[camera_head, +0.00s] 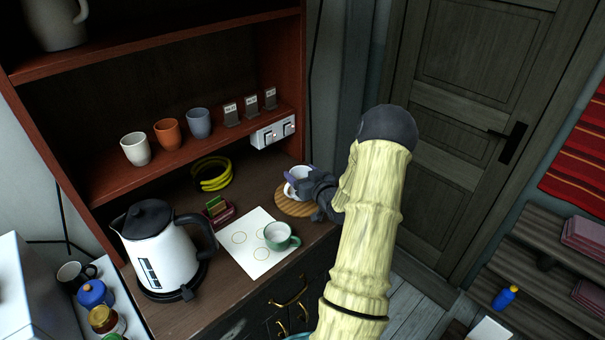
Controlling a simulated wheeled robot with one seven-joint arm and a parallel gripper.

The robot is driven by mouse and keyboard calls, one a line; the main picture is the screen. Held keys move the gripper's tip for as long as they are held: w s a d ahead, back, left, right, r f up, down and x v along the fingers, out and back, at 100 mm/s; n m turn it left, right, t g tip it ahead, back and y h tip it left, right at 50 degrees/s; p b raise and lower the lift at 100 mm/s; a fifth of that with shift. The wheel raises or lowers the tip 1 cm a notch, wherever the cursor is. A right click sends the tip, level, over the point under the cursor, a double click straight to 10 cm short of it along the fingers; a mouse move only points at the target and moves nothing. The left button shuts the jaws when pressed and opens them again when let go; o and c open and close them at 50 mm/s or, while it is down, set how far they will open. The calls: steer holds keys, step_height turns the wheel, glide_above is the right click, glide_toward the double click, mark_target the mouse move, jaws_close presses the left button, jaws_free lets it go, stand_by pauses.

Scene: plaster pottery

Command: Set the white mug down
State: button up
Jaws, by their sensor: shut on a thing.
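The white mug (297,174) is at the right end of the wooden counter, partly hidden by my gripper (309,184). My gripper is shut on the mug from its right side. The mug is over a round wooden board (287,205); I cannot tell whether it touches the board. My arm reaches in from the lower right and hides the board's right edge. A green mug (280,237) stands on a white sheet with drawn circles (258,262), left of and nearer than the board.
A white kettle (158,253) stands at the counter's left. A coiled yellow cable (212,174) and a small dark red holder (217,211) lie behind the sheet. The shelf above carries a white cup (135,149), an orange cup (168,134) and a blue cup (199,123).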

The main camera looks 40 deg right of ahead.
steer(key=o, duration=0.8)
steer(key=shift+f, duration=0.15)
steer(key=o, duration=0.5)
steer(key=shift+s, duration=0.15)
steer(key=shift+c, duration=0.2)
steer(key=shift+w, duration=0.2)
steer(key=b+v, duration=0.3)
steer(key=v, duration=0.9)
steer(key=shift+s, duration=0.2)
steer(key=shift+d, duration=0.1)
